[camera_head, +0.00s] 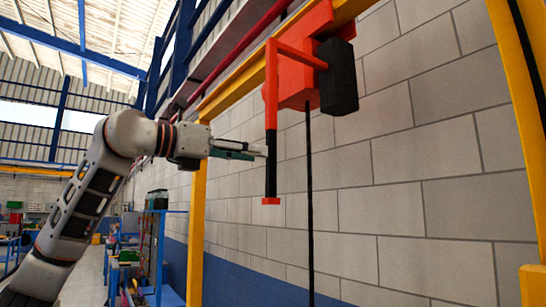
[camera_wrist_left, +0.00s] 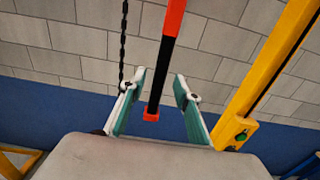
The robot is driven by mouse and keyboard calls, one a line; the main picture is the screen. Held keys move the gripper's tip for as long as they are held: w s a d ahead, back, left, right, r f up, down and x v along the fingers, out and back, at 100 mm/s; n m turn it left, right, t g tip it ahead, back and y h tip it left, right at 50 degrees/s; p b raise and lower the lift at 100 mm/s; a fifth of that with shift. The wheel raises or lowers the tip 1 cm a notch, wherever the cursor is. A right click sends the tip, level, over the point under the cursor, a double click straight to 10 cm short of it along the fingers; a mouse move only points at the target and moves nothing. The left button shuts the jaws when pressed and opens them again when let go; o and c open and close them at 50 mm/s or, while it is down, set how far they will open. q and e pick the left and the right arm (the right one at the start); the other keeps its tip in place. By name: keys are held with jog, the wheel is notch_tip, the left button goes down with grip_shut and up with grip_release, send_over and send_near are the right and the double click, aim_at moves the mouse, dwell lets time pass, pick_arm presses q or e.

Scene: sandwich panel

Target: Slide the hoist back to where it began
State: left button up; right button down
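The orange-red hoist (camera_head: 298,88) hangs from the yellow overhead beam, with a black block on its right side. A handle bar drops from its left side to a black grip (camera_head: 270,165) with a red end cap. My left gripper (camera_head: 264,151) reaches in from the left, its fingertips at the black grip. In the left wrist view my left gripper (camera_wrist_left: 159,78) is open, with one finger on each side of the black grip (camera_wrist_left: 160,75). Neither finger visibly presses on it. My right gripper is not in view.
A dark chain (camera_head: 310,200) hangs beside the handle. A yellow post (camera_head: 196,235) stands left of the hoist, and another (camera_head: 525,120) stands at the right. A block wall (camera_head: 430,190) is behind. Blue shelving (camera_head: 160,250) stands at the lower left.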

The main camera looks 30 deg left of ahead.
aim_at(271, 157)
pick_arm(q)
jog(key=x, duration=0.6)
jog(key=shift+f+p, duration=0.1)
jog(key=shift+p, duration=0.25)
jog(key=shift+s, duration=0.1)
grip_shut()
